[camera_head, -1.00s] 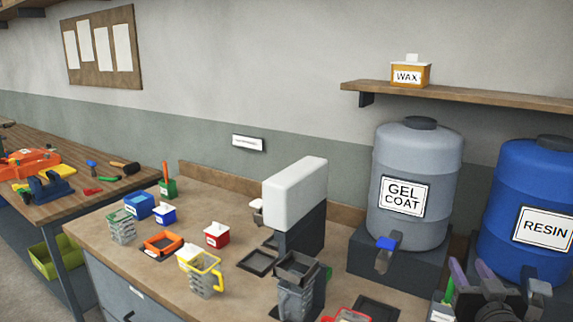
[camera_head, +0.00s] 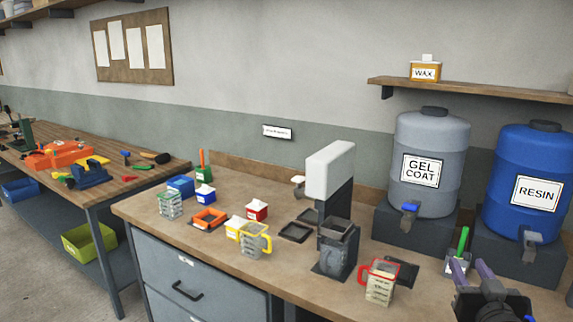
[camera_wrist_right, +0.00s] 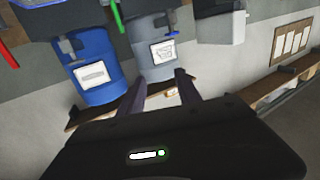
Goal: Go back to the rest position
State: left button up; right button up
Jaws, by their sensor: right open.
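My right gripper (camera_head: 471,268) is at the lower right of the head view, in front of the bench's right end. Its two purple fingers are apart, with nothing between them. They also show apart in the right wrist view (camera_wrist_right: 159,90), against the wall and shelf. The red-handled cup (camera_head: 380,284) stands on the bench to the gripper's left, apart from it. A green-handled brush in a small pot (camera_head: 459,254) stands just behind the fingers. My left gripper is in no view.
The grey gel coat drum (camera_head: 428,190) and blue resin drum (camera_head: 535,160) stand on dark blocks behind. A dispenser or scale with a white head (camera_head: 330,171), a yellow-handled cup (camera_head: 256,240) and small boxes occupy the bench (camera_head: 145,207). A tool table (camera_head: 110,187) is at left.

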jog(key=s+a+f+m+g+y+b, duration=0.1)
jog(key=a+f+g+y, duration=0.2)
jog(key=f, duration=0.9)
jog(key=s+a+f+g+b, duration=0.1)
jog(key=a+f+g, duration=0.2)
jog(key=a+f, duration=0.55)
jog(key=s+a+f+m+g+y+b, duration=0.1)
jog(key=a+f+g+y+b, duration=0.1)
jog(key=f, duration=1.3)
pick_arm(q)
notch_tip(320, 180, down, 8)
jog(key=b, duration=0.4)
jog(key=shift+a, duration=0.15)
pick_arm(e)
jog(key=s+a+f+n+g+y, duration=0.3)
jog(key=s+a+f+g, duration=0.5)
jog(key=s+a+f, duration=1.3)
jog(key=shift+a+f+g+y, duration=0.15)
jog(key=shift+f+g+y, duration=0.2)
jog(key=shift+f, duration=0.4)
jog(key=shift+w, duration=0.1)
